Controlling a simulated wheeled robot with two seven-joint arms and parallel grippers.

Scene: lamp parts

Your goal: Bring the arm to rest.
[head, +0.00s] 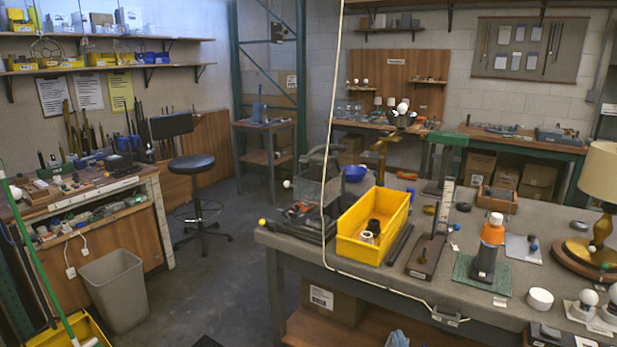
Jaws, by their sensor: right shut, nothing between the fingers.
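No arm of mine stands out clearly among the things on the bench. A small dark shape at the bottom right edge may be part of my right gripper, but it is cut off; I take that gripper as shut and empty. My left gripper does not show. A yellow bin (362,238) holds dark and pale cylindrical parts. A brass lamp with a cream shade (600,172) stands at the right. White bulbs (588,298) stand near the right front.
The grey workbench (300,240) fills the right side. A white round part (540,299) lies near its front. A pale cord (331,120) hangs across the view. A stool (191,164), a waste bin (115,290) and a side bench stand at the left, with clear floor between.

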